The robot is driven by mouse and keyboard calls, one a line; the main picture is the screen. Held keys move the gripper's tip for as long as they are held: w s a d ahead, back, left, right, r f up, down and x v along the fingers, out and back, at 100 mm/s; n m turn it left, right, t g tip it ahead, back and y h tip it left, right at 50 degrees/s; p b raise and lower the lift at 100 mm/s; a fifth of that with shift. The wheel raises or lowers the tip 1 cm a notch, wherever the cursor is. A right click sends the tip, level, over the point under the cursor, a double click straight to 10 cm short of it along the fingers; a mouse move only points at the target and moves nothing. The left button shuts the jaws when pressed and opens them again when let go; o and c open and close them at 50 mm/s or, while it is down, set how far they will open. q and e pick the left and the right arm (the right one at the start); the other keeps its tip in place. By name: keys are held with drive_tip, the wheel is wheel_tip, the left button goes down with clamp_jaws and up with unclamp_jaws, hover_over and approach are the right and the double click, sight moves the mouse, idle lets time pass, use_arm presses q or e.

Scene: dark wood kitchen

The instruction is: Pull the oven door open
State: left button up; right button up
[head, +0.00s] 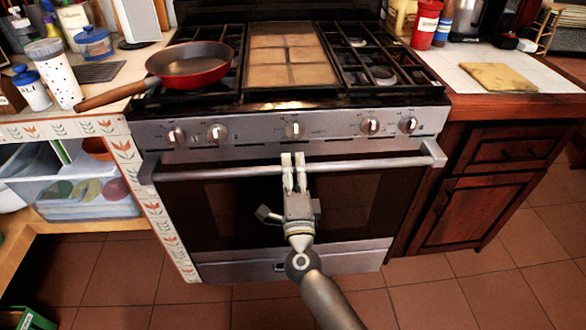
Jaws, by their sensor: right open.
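The oven door (225,208) is the dark front of the steel stove, and it looks shut. Its handle (220,171) is a long horizontal steel bar along the top of the door, below the knobs. My right gripper (293,158) is at the middle of this handle, with its two pale fingers pointing up and a small gap between them. The fingertips overlap the bar in the picture; I cannot tell whether they touch it. The gripper is open and holds nothing that I can see. My left gripper is not in view.
A red pan (188,68) sits on the left burners, its wooden handle (105,97) sticking out over the left counter. A row of knobs (294,130) is above the door handle. The tiled floor (440,290) in front is clear. Wooden cabinets (476,188) stand at right.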

drive_tip(key=shift+w, duration=0.2)
clamp_jaws()
drive_tip(key=shift+f, duration=0.1)
idle(0.4)
